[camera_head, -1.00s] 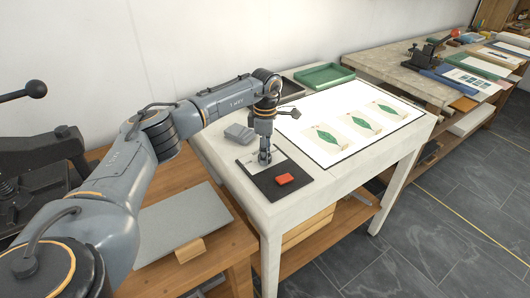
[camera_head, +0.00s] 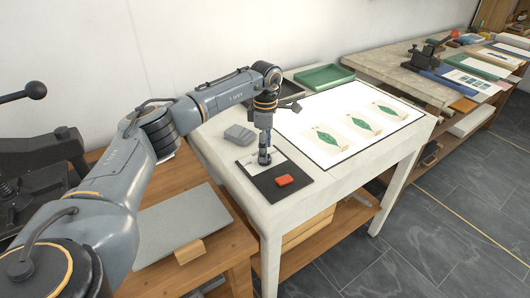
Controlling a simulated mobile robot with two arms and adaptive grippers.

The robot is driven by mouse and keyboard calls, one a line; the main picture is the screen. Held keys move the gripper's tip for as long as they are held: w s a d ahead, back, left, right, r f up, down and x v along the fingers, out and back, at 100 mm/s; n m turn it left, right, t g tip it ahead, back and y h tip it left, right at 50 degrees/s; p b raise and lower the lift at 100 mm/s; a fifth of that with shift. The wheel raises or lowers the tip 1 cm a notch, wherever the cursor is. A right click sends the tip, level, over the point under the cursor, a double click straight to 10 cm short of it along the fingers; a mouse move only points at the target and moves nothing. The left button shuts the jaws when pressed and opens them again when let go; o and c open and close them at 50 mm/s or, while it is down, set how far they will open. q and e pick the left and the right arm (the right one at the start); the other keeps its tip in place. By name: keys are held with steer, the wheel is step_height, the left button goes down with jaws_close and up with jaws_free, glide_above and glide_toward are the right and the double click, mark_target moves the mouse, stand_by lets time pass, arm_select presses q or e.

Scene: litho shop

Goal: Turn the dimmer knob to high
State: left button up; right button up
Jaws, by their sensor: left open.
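A dark control panel (camera_head: 267,194) with a pale upper plate lies on the left part of the white light table. A red switch (camera_head: 284,180) sits at its front right. My left gripper (camera_head: 264,158) points straight down over the pale plate of the panel, with its fingertips at or just above the plate. It is open. The dimmer knob is not clearly visible; the gripper covers the spot where its fingers are, and I cannot tell whether they touch the knob. My right gripper is not in view.
The light table (camera_head: 350,180) has a lit top with several green-and-white prints. A grey block (camera_head: 239,134) stands just left behind the panel. A dark tray and a green tray (camera_head: 324,77) lie at the back. A grey sheet (camera_head: 182,224) lies on the wooden bench at left.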

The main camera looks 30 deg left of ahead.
arm_select(q)
step_height(320, 180, up, 10)
steer(key=shift+w, duration=0.15)
steer(key=shift+a+f, duration=0.1)
steer(key=shift+f, duration=0.05)
stand_by(0.5)
